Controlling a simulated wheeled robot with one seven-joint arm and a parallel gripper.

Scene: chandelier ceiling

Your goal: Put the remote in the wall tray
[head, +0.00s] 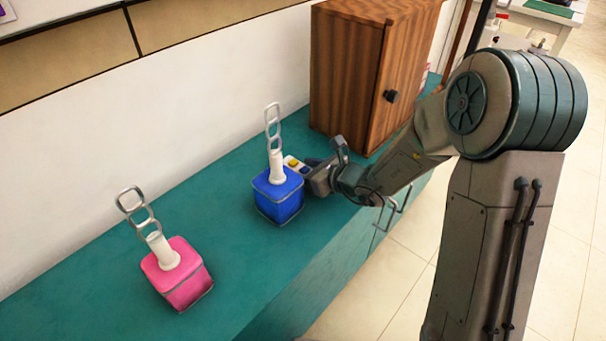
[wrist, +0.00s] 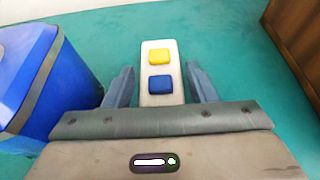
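The remote (wrist: 160,108) is a slim white bar with a yellow and a blue button. It lies on the teal counter, and part of it shows beside the blue box in the head view (head: 292,163). My gripper (wrist: 159,70) is low over the counter, with one finger on each side of the remote. Narrow strips of teal show between the fingers and the remote, so the gripper looks open around it. The remote's near end is hidden behind the gripper body. My gripper also shows in the head view (head: 312,167). I cannot make out a wall tray in either view.
A blue box (head: 278,200) with a white post and metal links stands close left of my gripper. A similar pink box (head: 180,283) stands farther left. A wooden cabinet (head: 345,75) stands behind and right. The teal counter (head: 110,285) is clear between the boxes.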

